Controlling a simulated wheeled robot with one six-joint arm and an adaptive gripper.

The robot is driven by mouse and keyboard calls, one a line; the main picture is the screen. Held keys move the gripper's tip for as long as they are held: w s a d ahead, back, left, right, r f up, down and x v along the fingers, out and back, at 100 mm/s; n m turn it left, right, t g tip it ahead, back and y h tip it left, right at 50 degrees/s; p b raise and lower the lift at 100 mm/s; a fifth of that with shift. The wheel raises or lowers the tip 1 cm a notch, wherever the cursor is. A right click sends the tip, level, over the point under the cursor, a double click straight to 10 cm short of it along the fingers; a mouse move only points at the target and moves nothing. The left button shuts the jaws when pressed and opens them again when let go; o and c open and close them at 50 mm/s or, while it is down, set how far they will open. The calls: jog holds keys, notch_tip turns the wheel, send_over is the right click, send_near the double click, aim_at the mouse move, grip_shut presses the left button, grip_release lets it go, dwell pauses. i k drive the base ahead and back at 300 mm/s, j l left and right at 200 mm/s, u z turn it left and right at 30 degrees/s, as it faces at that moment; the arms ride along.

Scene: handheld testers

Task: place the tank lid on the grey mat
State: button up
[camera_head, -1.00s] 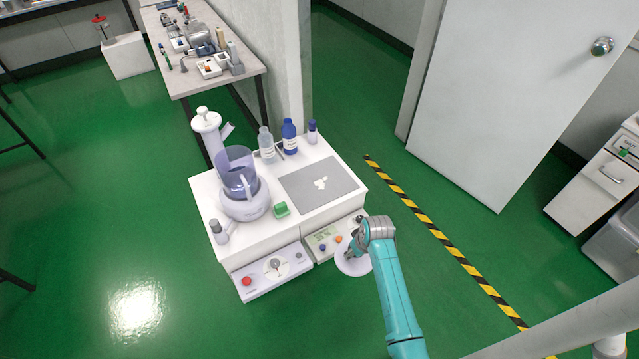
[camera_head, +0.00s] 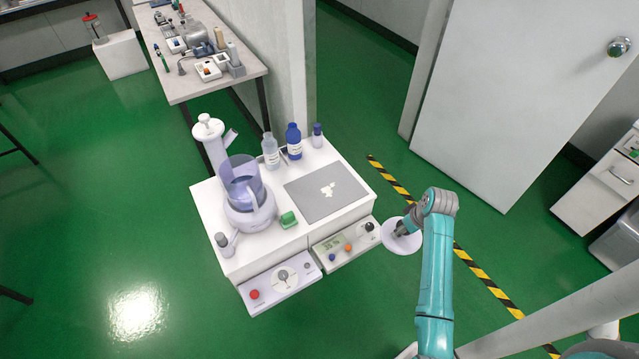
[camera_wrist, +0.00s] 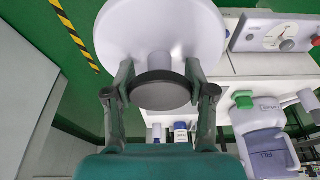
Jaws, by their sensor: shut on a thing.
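The tank lid is a white round disc (camera_head: 396,240) with a dark knob (camera_wrist: 160,91) on a short stem. My gripper (camera_head: 408,228) is shut on the knob; the wrist view shows a finger on each side of it (camera_wrist: 160,85). The lid hangs in the air over the green floor, just right of the white bench's front corner. The grey mat (camera_head: 310,208) lies on the right part of the bench top, with small white pieces or a white mark on it. The lid is apart from the mat. The clear tank (camera_head: 240,176) stands open on its lilac base, left of the mat.
A clear bottle (camera_head: 271,152), a blue bottle (camera_head: 293,141) and a small blue-capped vial (camera_head: 317,136) stand behind the mat. A green block (camera_head: 288,219) sits at its left. Control boxes (camera_head: 344,247) stand along the bench front.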

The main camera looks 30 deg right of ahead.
aim_at(337, 184)
jog(key=i, duration=1.25)
